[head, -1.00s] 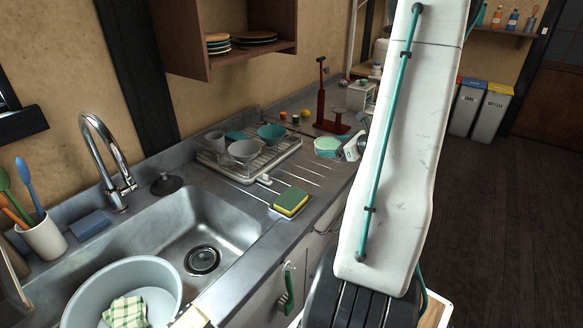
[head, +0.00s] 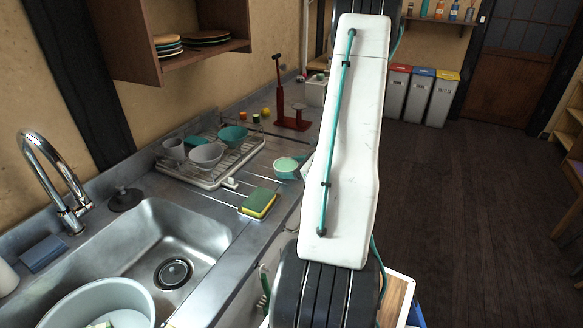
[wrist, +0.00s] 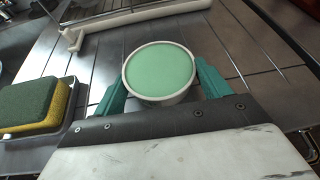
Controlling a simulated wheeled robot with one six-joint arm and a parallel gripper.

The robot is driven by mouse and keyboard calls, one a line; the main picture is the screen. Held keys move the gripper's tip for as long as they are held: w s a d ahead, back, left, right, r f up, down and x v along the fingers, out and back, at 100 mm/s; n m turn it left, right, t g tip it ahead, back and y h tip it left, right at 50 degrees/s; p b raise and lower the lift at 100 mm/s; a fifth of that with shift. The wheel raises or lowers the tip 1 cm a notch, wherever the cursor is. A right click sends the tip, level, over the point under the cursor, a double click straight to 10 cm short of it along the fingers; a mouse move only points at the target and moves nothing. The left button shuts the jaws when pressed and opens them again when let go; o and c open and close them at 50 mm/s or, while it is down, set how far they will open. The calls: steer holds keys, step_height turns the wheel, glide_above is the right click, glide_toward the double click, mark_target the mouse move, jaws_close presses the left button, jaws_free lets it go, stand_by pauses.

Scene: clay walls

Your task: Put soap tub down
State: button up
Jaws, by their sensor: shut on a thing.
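The soap tub (wrist: 160,70) is a round white tub with a pale green top. In the wrist view it sits between the two teal fingers of my gripper (wrist: 160,88), which is shut on it. The tub is upright, over the grooved metal drainboard (wrist: 100,65). I cannot tell whether its base touches the drainboard. In the head view the tub (head: 287,164) shows past the sponge, beside my arm, which hides part of my gripper (head: 292,172).
A green and yellow sponge (head: 258,203) lies on a small tray near the counter's front edge, left of the tub in the wrist view (wrist: 35,105). A dish rack (head: 208,163) with bowls stands behind. A red stand (head: 293,110) is farther along the counter. The sink (head: 150,255) is at left.

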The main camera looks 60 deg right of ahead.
steer(key=o, duration=1.1)
steer(key=shift+o, duration=0.2)
